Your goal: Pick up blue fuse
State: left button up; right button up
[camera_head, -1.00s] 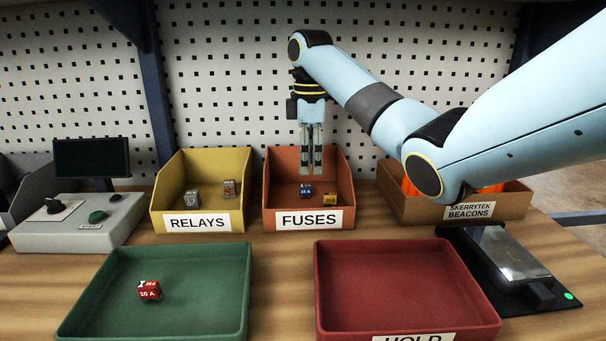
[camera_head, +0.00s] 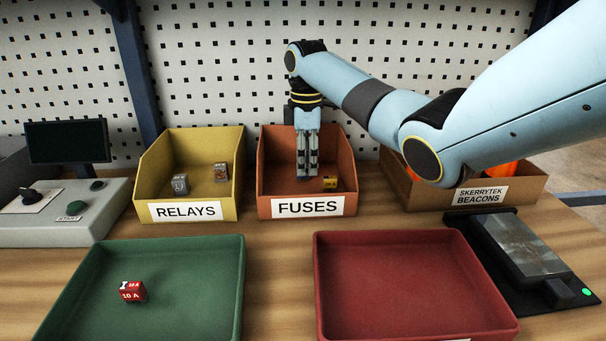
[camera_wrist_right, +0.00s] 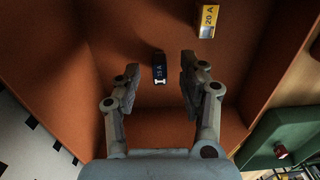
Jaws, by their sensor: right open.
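The blue fuse (camera_wrist_right: 159,68) lies in the orange fuses bin (camera_head: 270,178), and in the right wrist view it sits between the open fingers, a little beyond their tips. In the head view the fuse is mostly hidden behind the fingertips. My right gripper (camera_head: 307,172) points down inside the bin, open and empty; it also shows in the right wrist view (camera_wrist_right: 158,75). A yellow fuse (camera_head: 330,184) lies to the right of the fingers, and it shows in the right wrist view (camera_wrist_right: 208,20) too. My left gripper is out of view.
A yellow relays bin (camera_head: 145,180) with two relays stands left of the fuses bin. A cardboard beacons bin (camera_head: 520,190) stands right. In front are a green tray (camera_head: 200,300) holding a red fuse (camera_head: 132,291) and an empty red tray (camera_head: 400,290).

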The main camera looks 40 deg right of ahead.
notch_tip(320, 180, down, 2)
jog(key=shift+f, duration=0.25)
grip_shut()
jog(key=shift+r, duration=0.1)
notch_tip(320, 180, up, 10)
dwell(0.5)
